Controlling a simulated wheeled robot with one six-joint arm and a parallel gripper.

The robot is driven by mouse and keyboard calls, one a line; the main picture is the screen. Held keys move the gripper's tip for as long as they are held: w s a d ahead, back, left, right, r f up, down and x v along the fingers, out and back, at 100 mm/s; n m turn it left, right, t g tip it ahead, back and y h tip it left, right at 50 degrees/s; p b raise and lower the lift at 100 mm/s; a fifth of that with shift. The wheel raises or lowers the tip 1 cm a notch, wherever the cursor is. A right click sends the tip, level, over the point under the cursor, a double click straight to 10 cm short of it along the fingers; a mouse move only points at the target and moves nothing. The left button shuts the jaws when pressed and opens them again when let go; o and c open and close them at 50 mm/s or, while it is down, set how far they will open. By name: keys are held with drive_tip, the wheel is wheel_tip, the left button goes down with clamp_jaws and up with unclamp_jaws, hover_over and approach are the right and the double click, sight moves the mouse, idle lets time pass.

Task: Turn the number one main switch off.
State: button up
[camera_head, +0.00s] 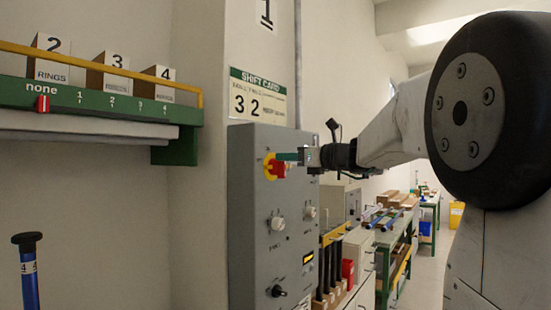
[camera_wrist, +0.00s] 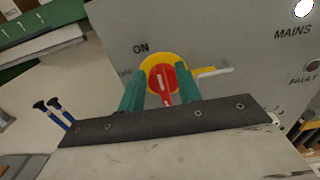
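The main switch is a red handle with a white line on a yellow disc, on the grey control box (camera_head: 243,210) below a sign with the number 1 (camera_head: 266,12). The red handle (camera_head: 277,169) is partly behind my gripper (camera_head: 290,157). In the wrist view, the teal fingers of my gripper (camera_wrist: 161,76) stand apart on either side of the red handle (camera_wrist: 158,77), with gaps that look clear. The handle's long end points down in that view. "ON" (camera_wrist: 140,48) is printed to the upper left of the yellow disc (camera_wrist: 150,61). Contact is not clear.
A yellow and pale bar (camera_wrist: 212,71) sticks out right of the switch. A green shelf (camera_head: 100,98) with numbered boxes is at left. A blue rod (camera_head: 29,280) stands lower left.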

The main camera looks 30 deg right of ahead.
drive_tip(key=shift+x, duration=1.4)
clamp_jaws()
drive_tip(key=shift+f, duration=0.1)
drive_tip(key=shift+f, duration=0.1)
